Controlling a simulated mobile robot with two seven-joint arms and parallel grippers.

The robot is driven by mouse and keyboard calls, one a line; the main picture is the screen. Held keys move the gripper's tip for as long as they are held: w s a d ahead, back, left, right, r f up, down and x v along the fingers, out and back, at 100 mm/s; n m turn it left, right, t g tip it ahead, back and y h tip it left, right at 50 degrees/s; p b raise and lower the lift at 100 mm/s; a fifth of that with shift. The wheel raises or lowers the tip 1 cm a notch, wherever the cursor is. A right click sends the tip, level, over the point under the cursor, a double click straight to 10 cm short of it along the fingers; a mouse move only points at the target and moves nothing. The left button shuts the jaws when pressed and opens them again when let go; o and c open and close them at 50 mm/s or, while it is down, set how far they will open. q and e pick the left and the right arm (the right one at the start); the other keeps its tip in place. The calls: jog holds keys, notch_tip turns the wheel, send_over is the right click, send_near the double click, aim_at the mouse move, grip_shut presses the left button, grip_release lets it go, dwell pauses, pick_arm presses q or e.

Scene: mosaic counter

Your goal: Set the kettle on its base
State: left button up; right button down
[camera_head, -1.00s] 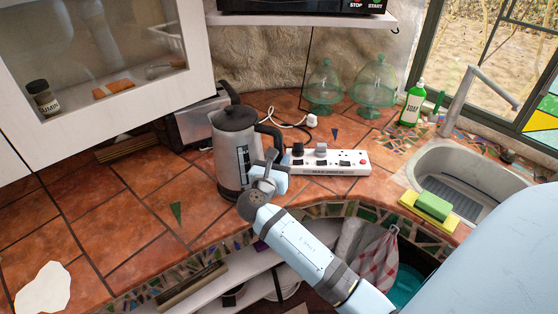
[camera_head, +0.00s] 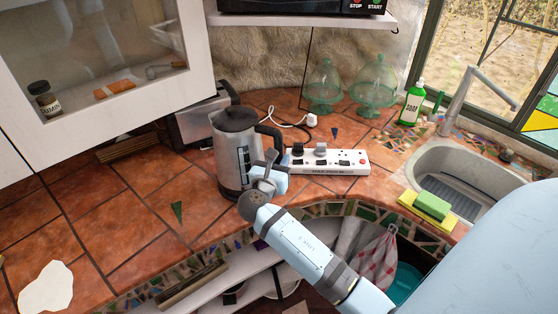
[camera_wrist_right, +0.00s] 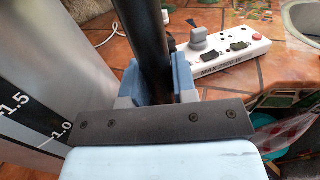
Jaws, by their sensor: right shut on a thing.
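A silver kettle (camera_head: 232,160) with a black lid and black handle stands upright at the middle of the tiled counter. My right gripper (camera_head: 268,170) is at its handle, on the kettle's right side. In the right wrist view the gripper (camera_wrist_right: 158,85) is shut around the dark handle (camera_wrist_right: 155,40), with the kettle's silver wall (camera_wrist_right: 45,85) and its level marks at the left. The kettle's underside is hidden, so I cannot tell whether it touches a base or the counter. My left gripper is not in view.
A white power strip (camera_head: 325,170) with plugs lies just right of the kettle. A toaster (camera_head: 190,120) stands behind it at the left. Green glass domes (camera_head: 375,85), a soap bottle (camera_head: 412,103) and the sink (camera_head: 470,165) are further right. The left counter is mostly clear.

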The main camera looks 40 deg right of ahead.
jog(key=shift+f, duration=0.45)
dwell(0.3)
jog(key=c, duration=1.2)
grip_release()
jog(key=shift+s+a+f, duration=0.1)
jog(key=shift+f, duration=0.1)
jog(key=shift+p+v, duration=1.75)
jog(key=shift+v, duration=3.75)
